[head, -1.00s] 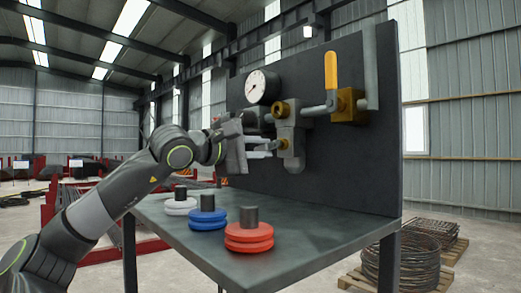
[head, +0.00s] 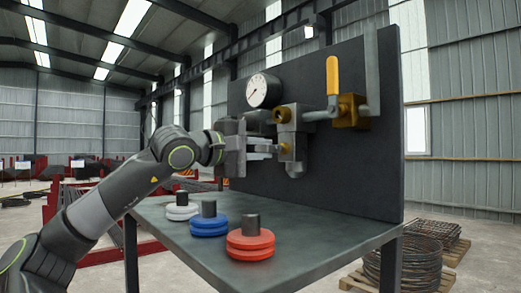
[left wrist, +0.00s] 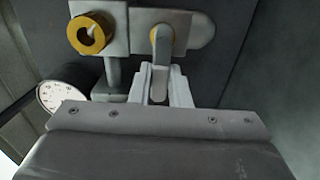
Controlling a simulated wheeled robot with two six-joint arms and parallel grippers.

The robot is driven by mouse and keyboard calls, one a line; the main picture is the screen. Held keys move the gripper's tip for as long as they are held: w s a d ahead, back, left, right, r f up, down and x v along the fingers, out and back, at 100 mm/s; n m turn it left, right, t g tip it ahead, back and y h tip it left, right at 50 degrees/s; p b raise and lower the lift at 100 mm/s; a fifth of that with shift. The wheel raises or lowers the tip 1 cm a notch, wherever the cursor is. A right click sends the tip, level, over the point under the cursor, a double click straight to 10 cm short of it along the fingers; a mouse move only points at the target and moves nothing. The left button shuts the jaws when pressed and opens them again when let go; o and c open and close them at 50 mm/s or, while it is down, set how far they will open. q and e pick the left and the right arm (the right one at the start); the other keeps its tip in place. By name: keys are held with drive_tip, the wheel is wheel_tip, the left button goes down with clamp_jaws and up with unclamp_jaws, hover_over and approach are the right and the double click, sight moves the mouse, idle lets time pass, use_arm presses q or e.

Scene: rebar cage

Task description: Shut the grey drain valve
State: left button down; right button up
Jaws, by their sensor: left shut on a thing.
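The grey drain valve's lever (left wrist: 159,78) shows in the left wrist view, running from a rounded hub with a brass-coloured rim down between my fingers. My left gripper (left wrist: 161,88) is shut on this lever, with one pale finger on each side. In the head view my left gripper (head: 272,149) reaches in from the left to the valve's brass stem (head: 285,148), low on the grey pipe block (head: 291,130). The fingers mostly hide the lever there. My right gripper is in neither view.
A yellow-handled valve (head: 332,75) stands upright at the right of the dark panel (head: 365,165). A pressure gauge (head: 263,90) and a brass port (head: 281,115) sit just above my left gripper. White, blue and red discs (head: 250,245) on posts stand on the table (head: 310,235) below.

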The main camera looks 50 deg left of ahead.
use_arm(q)
drive_tip(key=c, duration=1.4)
unclamp_jaws()
drive_tip(key=shift+o, duration=0.2)
drive_tip(key=shift+s+f+b, duration=0.15)
drive_tip(key=shift+s+b, duration=0.25)
drive_tip(key=shift+b, duration=0.25)
drive_tip(key=s+a+b, duration=0.1)
drive_tip(key=s+b, duration=0.9)
drive_tip(key=s, duration=0.6)
drive_tip(key=shift+s+a, duration=0.2)
drive_tip(key=shift+s, duration=0.15)
